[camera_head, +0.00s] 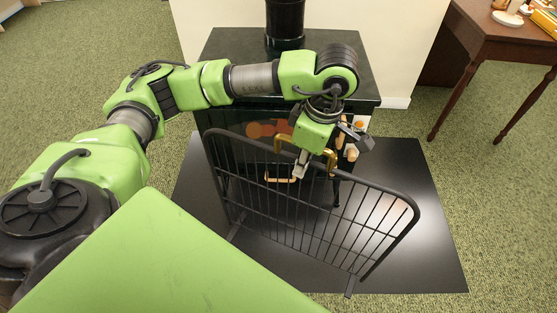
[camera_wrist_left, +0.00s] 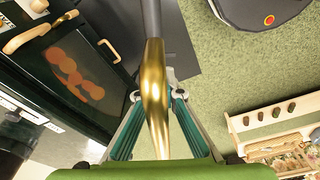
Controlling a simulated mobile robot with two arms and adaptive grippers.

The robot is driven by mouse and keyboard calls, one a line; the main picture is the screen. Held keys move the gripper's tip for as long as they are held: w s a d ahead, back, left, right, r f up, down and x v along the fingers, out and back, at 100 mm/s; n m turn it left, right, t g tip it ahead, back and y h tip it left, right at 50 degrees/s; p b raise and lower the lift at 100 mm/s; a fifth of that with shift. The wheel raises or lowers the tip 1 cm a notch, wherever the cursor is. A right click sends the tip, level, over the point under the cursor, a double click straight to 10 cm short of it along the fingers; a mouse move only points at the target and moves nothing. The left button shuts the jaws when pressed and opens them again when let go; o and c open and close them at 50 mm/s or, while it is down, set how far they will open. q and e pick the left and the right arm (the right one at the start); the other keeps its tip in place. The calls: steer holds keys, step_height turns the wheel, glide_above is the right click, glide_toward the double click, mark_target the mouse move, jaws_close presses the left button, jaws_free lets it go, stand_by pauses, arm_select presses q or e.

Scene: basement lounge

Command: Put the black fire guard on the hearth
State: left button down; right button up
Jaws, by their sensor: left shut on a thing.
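The black fire guard (camera_head: 417,213) is a barred frame with a brass handle (camera_head: 279,141) on top. It stands roughly upright, at an angle, over the black hearth (camera_head: 432,262), a flat plate in front of the stove. Its feet appear at or just above the plate; I cannot tell if they touch. My left gripper (camera_head: 316,168) is shut on the brass handle, which runs between the fingers in the left wrist view (camera_wrist_left: 154,88). Part of the guard is hidden behind the gripper. My right gripper is not in view.
The dark green stove (camera_head: 362,86) with a glowing window stands behind the guard, its black pipe (camera_head: 285,22) rising above. A wooden table (camera_head: 500,45) is at the back right. In the left wrist view, a wooden rack (camera_wrist_left: 275,125) is at the lower right. Green carpet surrounds the hearth.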

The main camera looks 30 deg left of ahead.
mark_target(296, 186)
arm_select(q)
steer(key=f+n+b, duration=0.1)
steer(key=f, duration=0.1)
steer(key=f+n+b, duration=0.1)
steer(key=f+b, duration=0.1)
steer(key=f, duration=0.1)
steer(key=f+n+b, duration=0.1)
steer(key=f, duration=0.1)
steer(key=shift+s+a+f+n, duration=0.15)
steer(key=shift+a+f+n, duration=0.1)
steer(key=shift+n, duration=0.05)
steer(key=shift+a+f+n+g+b, duration=0.1)
steer(key=shift+f+n+g+b, duration=0.25)
steer(key=shift+f+b, duration=0.2)
steer(key=w+a+f+b, duration=0.3)
steer(key=w+a+f, duration=0.5)
steer(key=a+f, duration=0.3)
steer(key=shift+w+f, duration=0.25)
steer(key=shift+f, duration=0.7)
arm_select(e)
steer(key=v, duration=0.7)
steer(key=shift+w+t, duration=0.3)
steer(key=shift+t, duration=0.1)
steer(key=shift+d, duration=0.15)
